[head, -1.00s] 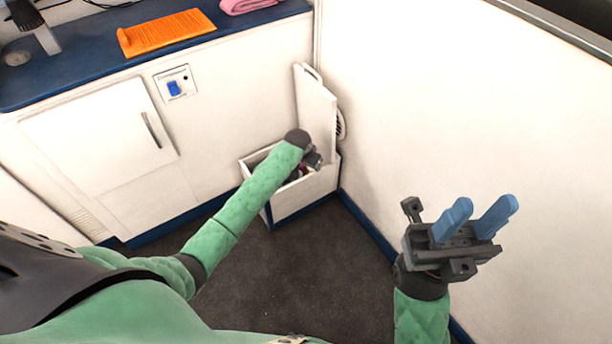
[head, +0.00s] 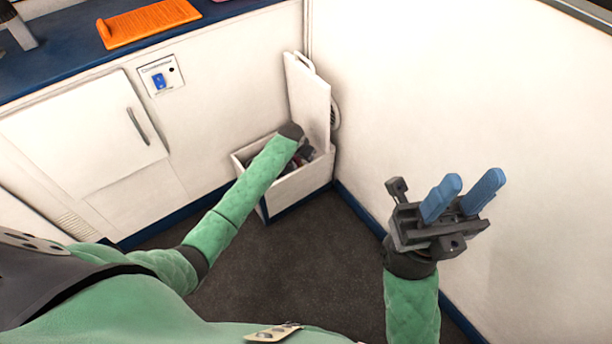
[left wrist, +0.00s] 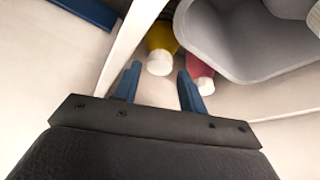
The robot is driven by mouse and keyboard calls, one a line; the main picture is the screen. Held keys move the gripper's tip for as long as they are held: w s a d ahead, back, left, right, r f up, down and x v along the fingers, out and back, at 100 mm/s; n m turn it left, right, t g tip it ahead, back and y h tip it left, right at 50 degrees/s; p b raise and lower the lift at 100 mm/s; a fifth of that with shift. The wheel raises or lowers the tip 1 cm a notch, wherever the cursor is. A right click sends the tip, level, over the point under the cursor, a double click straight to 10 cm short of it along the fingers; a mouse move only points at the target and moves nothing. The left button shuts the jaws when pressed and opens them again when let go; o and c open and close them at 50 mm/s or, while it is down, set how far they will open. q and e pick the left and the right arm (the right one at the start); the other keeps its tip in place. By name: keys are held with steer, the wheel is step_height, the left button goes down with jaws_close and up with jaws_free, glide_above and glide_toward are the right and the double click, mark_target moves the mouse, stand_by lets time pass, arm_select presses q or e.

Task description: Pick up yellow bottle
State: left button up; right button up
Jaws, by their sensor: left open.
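The yellow bottle (left wrist: 161,42) shows in the left wrist view, with a white cap toward me, inside the white box (head: 298,185) that stands open in the corner. My left gripper (left wrist: 158,82) is open and empty. Its blue fingertips are just short of the bottle, whose cap appears between them. In the head view my left arm reaches into the box and hides the gripper and the bottle. A red bottle (left wrist: 198,73) with a white cap is close by the right fingertip. My right gripper (head: 452,198) is raised, open and empty, at the right.
A grey container (left wrist: 240,45) is right of the bottles in the left wrist view. The box's lid (head: 309,98) stands upright at the wall. A blue counter (head: 60,55) holds an orange mat (head: 150,22). The dark floor (head: 300,250) is clear.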

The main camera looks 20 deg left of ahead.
arm_select(q)
steer(key=x, duration=0.2)
steer(key=shift+w+f, duration=0.15)
steer(key=shift+f, duration=0.1)
jaws_close()
steer(key=shift+r, duration=0.1)
